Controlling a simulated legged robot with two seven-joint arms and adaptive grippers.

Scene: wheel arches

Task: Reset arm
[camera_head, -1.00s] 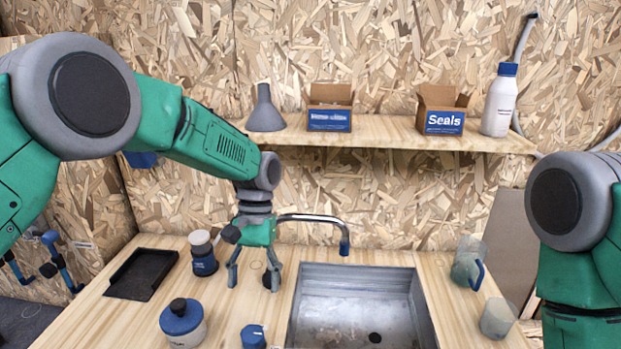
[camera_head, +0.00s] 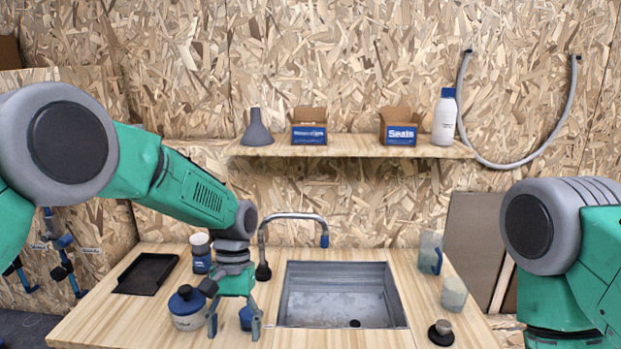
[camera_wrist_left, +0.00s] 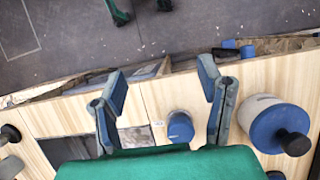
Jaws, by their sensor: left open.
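My left gripper (camera_head: 234,332) is open, pointing down over the counter to the left of the sink, with nothing between its fingers. In the left wrist view its two fingers (camera_wrist_left: 162,78) are spread apart. A small blue-capped item (camera_head: 245,318) shows behind the fingers in the head view; it also shows between them in the wrist view (camera_wrist_left: 181,127). A white jar with a blue lid (camera_head: 188,312) stands just left of the gripper. My right arm enters at the right, but its gripper is out of the picture.
The metal sink (camera_head: 340,321) with its curved tap (camera_head: 292,216) is right of the gripper. A black tray (camera_head: 148,273) and a blue-and-white container (camera_head: 201,256) stand at the left. Clear cups (camera_head: 454,294) stand at the right. A shelf (camera_head: 350,151) runs along the wall behind.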

